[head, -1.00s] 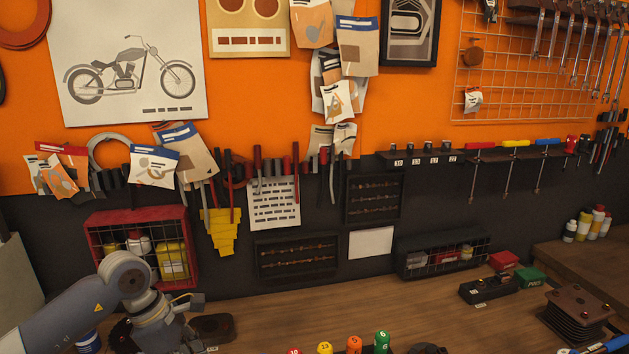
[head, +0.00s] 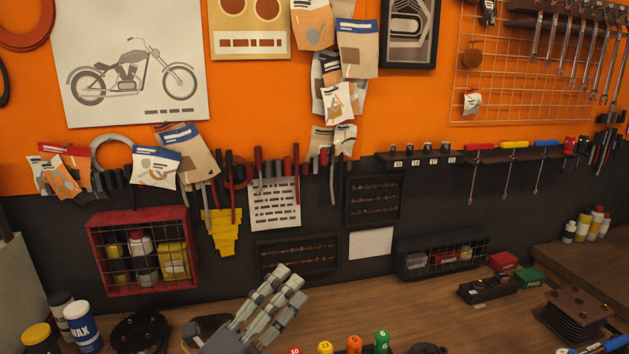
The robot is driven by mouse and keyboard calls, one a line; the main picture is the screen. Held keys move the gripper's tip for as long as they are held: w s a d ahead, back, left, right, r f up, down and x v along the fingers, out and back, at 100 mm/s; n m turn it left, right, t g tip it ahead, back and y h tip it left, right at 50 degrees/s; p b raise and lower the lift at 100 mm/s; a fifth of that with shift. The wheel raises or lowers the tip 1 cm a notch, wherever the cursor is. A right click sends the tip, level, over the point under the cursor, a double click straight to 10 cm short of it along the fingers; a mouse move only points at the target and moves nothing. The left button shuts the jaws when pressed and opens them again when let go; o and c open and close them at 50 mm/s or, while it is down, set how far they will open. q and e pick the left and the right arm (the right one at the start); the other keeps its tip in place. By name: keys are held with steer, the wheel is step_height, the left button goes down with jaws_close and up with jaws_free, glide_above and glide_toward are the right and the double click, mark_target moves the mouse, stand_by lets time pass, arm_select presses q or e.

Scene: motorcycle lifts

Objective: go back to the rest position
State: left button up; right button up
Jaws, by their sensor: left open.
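My left gripper (head: 287,287) rises from the bottom edge of the head view, left of the middle, with its grey jointed fingers pointing up and to the right. It is open, and nothing shows between its fingers. It is in front of the wooden workbench (head: 400,300), below a dark wall rack (head: 297,257). Most of my left arm is below the picture. My right gripper does not show.
A WAX can (head: 83,327) and a dark toothed disc (head: 141,332) are at the left. A red wire crate (head: 143,213) hangs behind. The bench's middle right is fairly clear.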

arm_select(q)
steer(key=s+a+f+n+g+y, duration=0.2)
steer(key=a+f+n+y, duration=0.6)
steer(key=f+n, duration=0.25)
steer(key=s+a+f+n+g+y, duration=0.1)
steer(key=s+a+f+n+y, duration=0.2)
steer(key=a+f+n+y, duration=0.65)
steer(key=s+d+f+n+g+h, duration=0.1)
steer(key=s+f+n+g, duration=0.35)
steer(key=s+f, duration=0.4)
steer(key=s+d+f+n+g+h, duration=0.1)
steer(key=s+f+n+g+h, duration=0.15)
steer(key=s+f+g, duration=0.65)
steer(key=s+f+t+y+b, duration=0.1)
steer(key=s+f+b, duration=0.25)
steer(key=f, duration=1.25)
steer(key=s+f+t+b, duration=0.15)
steer(key=f+b, duration=0.35)
steer(key=f, duration=1.1)
steer(key=s+a+f+g+b, duration=0.1)
steer(key=s+a+f+b, duration=0.2)
steer(key=s+f, duration=1.4)
step_height(320, 180, down, 4)
steer(key=b, duration=0.3)
steer(key=shift+f+g, duration=0.2)
steer(key=shift+g, duration=0.2)
